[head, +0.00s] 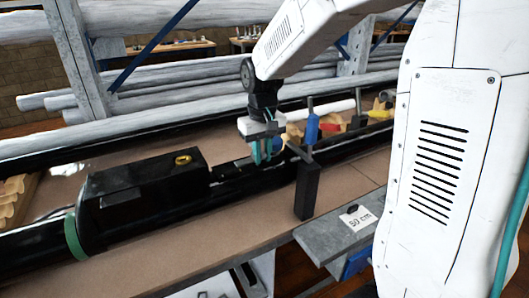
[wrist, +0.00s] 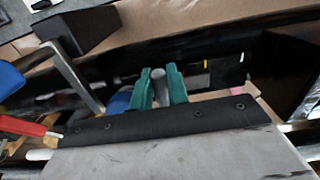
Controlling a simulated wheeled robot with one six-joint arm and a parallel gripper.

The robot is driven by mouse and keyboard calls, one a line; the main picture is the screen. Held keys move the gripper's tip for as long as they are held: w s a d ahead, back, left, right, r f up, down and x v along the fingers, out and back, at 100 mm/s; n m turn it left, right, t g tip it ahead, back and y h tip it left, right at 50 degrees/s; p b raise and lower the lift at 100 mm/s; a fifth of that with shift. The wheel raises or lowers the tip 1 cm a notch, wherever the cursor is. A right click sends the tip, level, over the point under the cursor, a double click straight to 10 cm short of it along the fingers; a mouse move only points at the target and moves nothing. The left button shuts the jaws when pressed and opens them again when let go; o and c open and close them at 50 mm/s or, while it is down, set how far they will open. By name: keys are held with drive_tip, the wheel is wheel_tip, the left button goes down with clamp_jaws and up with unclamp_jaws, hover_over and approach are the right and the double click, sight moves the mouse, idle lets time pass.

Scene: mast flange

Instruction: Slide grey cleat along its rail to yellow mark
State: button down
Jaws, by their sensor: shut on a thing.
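My gripper (head: 262,152) is over the long black mast (head: 150,205) in the head view, with its teal fingers pointing down. In the wrist view the two teal fingers (wrist: 159,88) are shut on the grey cleat (wrist: 158,76), whose rounded grey top shows between them. The cleat's lower part is hidden, and in the head view the fingers cover it. The black rail (wrist: 120,68) runs across the wrist view under the fingers. A small yellow mark (wrist: 206,65) shows on the black surface to the right of the fingers in the wrist view, apart from them.
A black post (head: 307,190) and a blue-handled tool (head: 312,130) stand close right of my gripper. A black box with a yellow ring (head: 182,160) sits on the mast to the left. A grey bench with a "50 cm" label (head: 357,219) is at front right.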

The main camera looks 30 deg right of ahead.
drive_tip(key=shift+a, duration=1.55)
unclamp_jaws()
drive_tip(key=shift+r, duration=0.1)
wheel_tip(320, 180, up, 6)
drive_tip(key=shift+f, duration=0.1)
idle(0.5)
drive_tip(key=s+r+t, duration=0.1)
drive_tip(key=s, duration=2.5)
drive_tip(key=shift+s+d, duration=0.25)
